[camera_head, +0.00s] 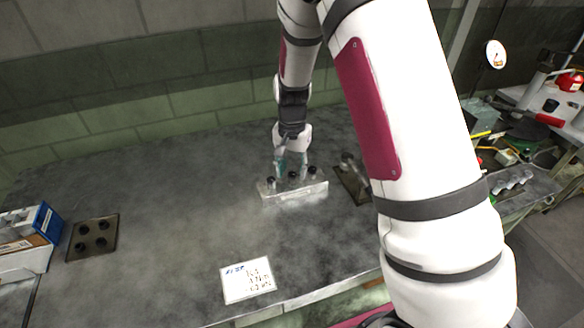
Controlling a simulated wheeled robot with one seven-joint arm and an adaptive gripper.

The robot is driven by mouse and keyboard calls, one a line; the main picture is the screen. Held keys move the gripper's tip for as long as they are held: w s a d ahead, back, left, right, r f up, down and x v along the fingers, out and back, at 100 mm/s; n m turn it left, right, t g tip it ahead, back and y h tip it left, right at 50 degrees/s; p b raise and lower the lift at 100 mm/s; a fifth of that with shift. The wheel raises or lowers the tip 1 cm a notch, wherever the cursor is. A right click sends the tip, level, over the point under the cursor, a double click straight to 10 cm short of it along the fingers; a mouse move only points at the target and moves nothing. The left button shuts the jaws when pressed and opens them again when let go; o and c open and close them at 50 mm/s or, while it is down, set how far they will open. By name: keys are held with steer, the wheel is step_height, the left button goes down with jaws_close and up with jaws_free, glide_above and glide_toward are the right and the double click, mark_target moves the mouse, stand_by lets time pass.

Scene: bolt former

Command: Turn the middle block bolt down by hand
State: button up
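A pale metal block (300,192) lies on the dark grey bench, with a row of dark bolts along its top. The middle bolt (293,176) stands between a left bolt (271,181) and a right bolt (312,171). My gripper (291,165) points down at the block from behind. Its two fingers are apart, one to each side of the middle bolt as seen here. The bolt looks narrower than the gap. Contact between the fingers and the bolt is too small to make out.
A dark plate with upright parts (352,180) stands just right of the block, partly behind my arm. A dark plate with several round knobs (93,238) and a blue box (40,222) lie at left. A written card (248,280) lies in front. The bench middle is clear.

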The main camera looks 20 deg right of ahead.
mark_target(292, 174)
step_height(292, 174, up, 12)
stand_by(0.6)
stand_by(0.4)
steer(key=s+r+n+t, duration=0.2)
steer(key=s+r+n, duration=0.2)
steer(key=s+r, duration=0.95)
steer(key=s+r+n+t, duration=0.2)
steer(key=s+n+t, duration=0.1)
steer(key=s, duration=1.1)
steer(key=shift+r+n, duration=0.4)
steer(key=shift+n, duration=0.1)
steer(key=shift+d, duration=0.2)
